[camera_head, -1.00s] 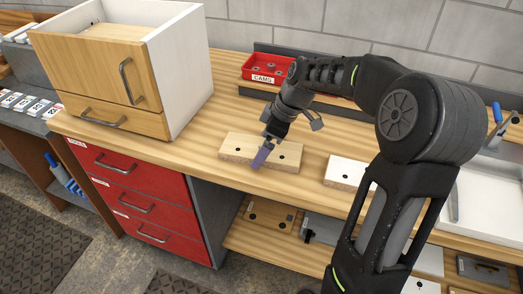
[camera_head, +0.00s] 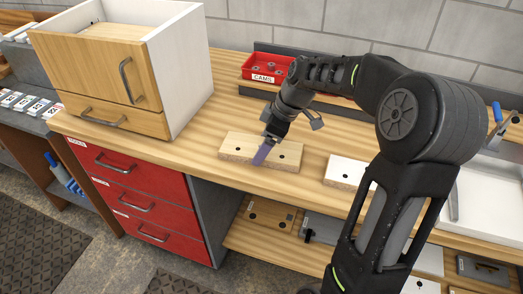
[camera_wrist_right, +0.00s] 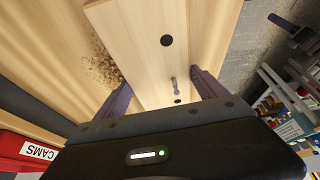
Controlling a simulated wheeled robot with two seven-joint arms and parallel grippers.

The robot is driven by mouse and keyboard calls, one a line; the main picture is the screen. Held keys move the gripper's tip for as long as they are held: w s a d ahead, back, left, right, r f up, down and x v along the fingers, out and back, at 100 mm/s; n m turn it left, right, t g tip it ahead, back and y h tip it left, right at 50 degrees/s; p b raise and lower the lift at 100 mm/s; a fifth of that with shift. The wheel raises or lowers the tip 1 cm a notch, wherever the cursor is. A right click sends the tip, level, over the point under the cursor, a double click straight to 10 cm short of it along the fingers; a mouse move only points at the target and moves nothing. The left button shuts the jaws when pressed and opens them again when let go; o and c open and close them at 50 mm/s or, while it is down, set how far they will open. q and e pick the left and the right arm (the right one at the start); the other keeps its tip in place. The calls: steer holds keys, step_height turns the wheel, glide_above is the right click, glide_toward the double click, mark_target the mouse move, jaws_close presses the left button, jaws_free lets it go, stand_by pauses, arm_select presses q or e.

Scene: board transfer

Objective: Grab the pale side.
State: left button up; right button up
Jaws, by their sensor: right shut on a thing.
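A pale wooden board (camera_head: 235,146) with dark holes lies flat on the bench top near its front edge. In the right wrist view the board (camera_wrist_right: 140,40) runs between the two fingers, with dark holes and a small metal pin on its face. My right gripper (camera_head: 263,153) reaches down to the board's middle, its purple fingers across it. It also shows in the right wrist view (camera_wrist_right: 163,92), shut on the board. A whiter board (camera_head: 345,172) lies to the right, apart from the gripper. My left gripper is out of view.
A cabinet (camera_head: 175,70) with a wooden front stands at the left on the bench. A red CAMS bin (camera_head: 262,68) is at the back. More boards lie on the lower shelf (camera_head: 268,250). The bench between cabinet and board is clear.

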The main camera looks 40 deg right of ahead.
steer(key=c, duration=0.6)
steer(key=shift+c, duration=0.2)
step_height(320, 180, up, 10)
stand_by(0.8)
